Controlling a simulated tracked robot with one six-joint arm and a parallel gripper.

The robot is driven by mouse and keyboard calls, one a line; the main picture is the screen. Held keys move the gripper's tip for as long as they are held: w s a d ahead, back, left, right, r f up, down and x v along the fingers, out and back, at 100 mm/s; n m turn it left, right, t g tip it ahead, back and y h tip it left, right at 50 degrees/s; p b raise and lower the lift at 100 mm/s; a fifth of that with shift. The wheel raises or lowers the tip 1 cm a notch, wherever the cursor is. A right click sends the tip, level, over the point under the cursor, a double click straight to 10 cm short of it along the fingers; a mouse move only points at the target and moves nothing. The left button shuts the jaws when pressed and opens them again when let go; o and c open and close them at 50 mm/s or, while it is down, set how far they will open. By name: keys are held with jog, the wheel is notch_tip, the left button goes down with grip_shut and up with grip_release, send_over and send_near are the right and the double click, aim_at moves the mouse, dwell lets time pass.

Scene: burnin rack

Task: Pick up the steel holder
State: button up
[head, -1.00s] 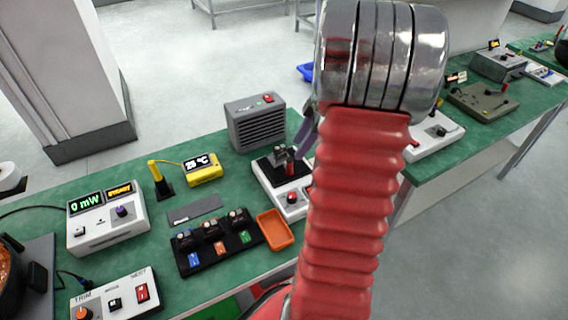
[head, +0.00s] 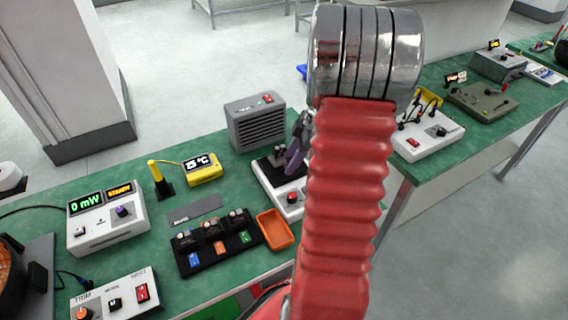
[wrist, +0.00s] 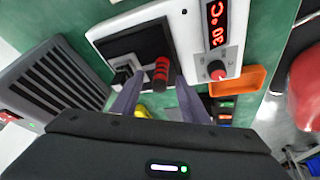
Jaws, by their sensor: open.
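My gripper (wrist: 157,92) is open, its two purple fingers pointing at a white test station (wrist: 110,40) with a black plate. A red-and-black ribbed handle (wrist: 161,72) stands between the finger lines in the wrist view; I see no grip on it. A small dark block with a pale metallic part (wrist: 122,75) sits left of the handle on the plate. I cannot tell for certain which piece is the steel holder. In the head view my gripper (head: 296,150) is over the station (head: 264,175), partly hidden by my arm. Several small dark holders stand in a black rack (head: 190,268).
A grey vented box (head: 255,122) stands just behind the station. An orange tray (head: 275,230) lies in front, beside the rack. A yellow temperature display (head: 203,170) and a white power meter (head: 108,222) are further left.

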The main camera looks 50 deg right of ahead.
jog(key=shift+x, duration=0.75)
jog(key=shift+c, duration=0.5)
grip_shut()
